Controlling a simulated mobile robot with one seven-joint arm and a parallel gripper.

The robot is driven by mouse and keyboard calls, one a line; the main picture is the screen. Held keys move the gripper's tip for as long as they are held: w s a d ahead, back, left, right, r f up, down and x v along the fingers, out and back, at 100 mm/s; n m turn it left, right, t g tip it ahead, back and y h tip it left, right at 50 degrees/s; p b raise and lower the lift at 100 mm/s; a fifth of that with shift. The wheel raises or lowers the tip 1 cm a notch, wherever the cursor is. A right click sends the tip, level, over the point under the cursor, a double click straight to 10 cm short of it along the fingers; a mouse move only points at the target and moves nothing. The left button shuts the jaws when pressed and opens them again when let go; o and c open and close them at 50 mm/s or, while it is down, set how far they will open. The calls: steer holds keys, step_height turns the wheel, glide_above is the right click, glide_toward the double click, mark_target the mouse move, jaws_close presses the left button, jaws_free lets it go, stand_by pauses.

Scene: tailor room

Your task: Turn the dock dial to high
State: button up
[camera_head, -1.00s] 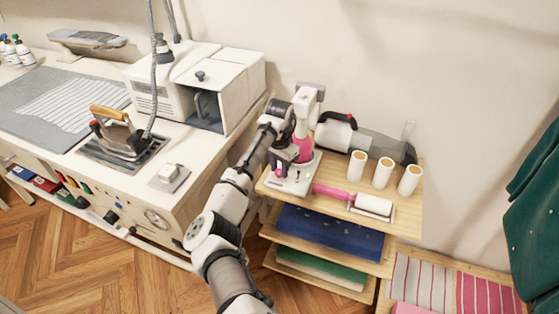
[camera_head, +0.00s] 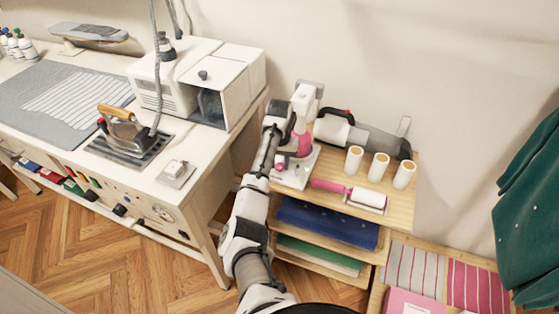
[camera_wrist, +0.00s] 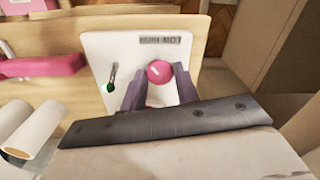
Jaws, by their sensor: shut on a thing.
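The dock (camera_head: 303,172) is a white plate on the top shelf of a wooden rack, with a white and pink upright device on it. Its round pink dial (camera_wrist: 160,72) is on the plate below a small dark label (camera_wrist: 160,40) whose text I cannot read. A pale mark shows on the dial. My gripper (camera_wrist: 158,82) is shut on the dial, one dark finger at each side. A slot with a green light (camera_wrist: 110,84) is left of the dial in the wrist view. In the head view my wrist covers part of the dock.
A pink-handled lint roller (camera_head: 348,192), several white rolls (camera_head: 377,167) and a grey handheld vacuum (camera_head: 370,142) crowd the shelf's right and back. The white workbench (camera_head: 190,195) with an iron (camera_head: 124,130) is left, across a narrow gap. Floor is free in front.

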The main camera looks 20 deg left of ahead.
mark_target(279, 166)
stand_by(0.3)
steer(key=o, duration=1)
steer(key=shift+c, duration=0.2)
steer(key=shift+r, duration=0.1)
step_height(279, 166, up, 14)
steer(key=p, duration=0.1)
steer(key=shift+f+p, duration=0.2)
steer(key=shift+p, duration=0.1)
